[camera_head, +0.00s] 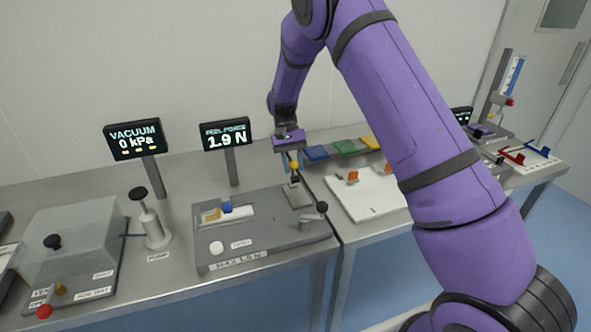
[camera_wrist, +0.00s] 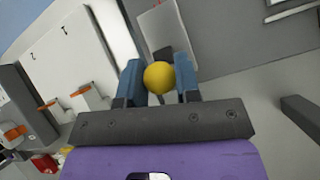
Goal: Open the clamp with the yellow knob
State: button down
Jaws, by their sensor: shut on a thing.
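The yellow knob (camera_head: 294,165) stands at the right rear of the grey peel tester base (camera_head: 262,236), above a light clamp plate (camera_head: 297,196). In the wrist view the yellow knob (camera_wrist: 159,77) sits between the two blue fingers. My gripper (camera_head: 292,160) reaches down from above at the knob and is shut on it; the gripper also shows in the wrist view (camera_wrist: 159,84). The clamp plate (camera_wrist: 168,40) shows beyond the fingers. Whether the clamp is raised or pressed down I cannot tell.
A black-knobbed lever (camera_head: 321,208) stands at the base's right front. The peel force display (camera_head: 227,134) reads 1.9 N. A vacuum display (camera_head: 136,139), a pump (camera_head: 150,222) and a clear-lidded box (camera_head: 75,245) stand left. A white board (camera_head: 368,190) with orange clips lies right.

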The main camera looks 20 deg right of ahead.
jog(key=shift+w+g, duration=0.5)
jog(key=shift+w, duration=0.4)
jog(key=c, duration=0.8)
grip_release()
jog(key=shift+w, duration=0.1)
jog(key=shift+v, duration=5.35)
jog(key=shift+r, duration=0.1)
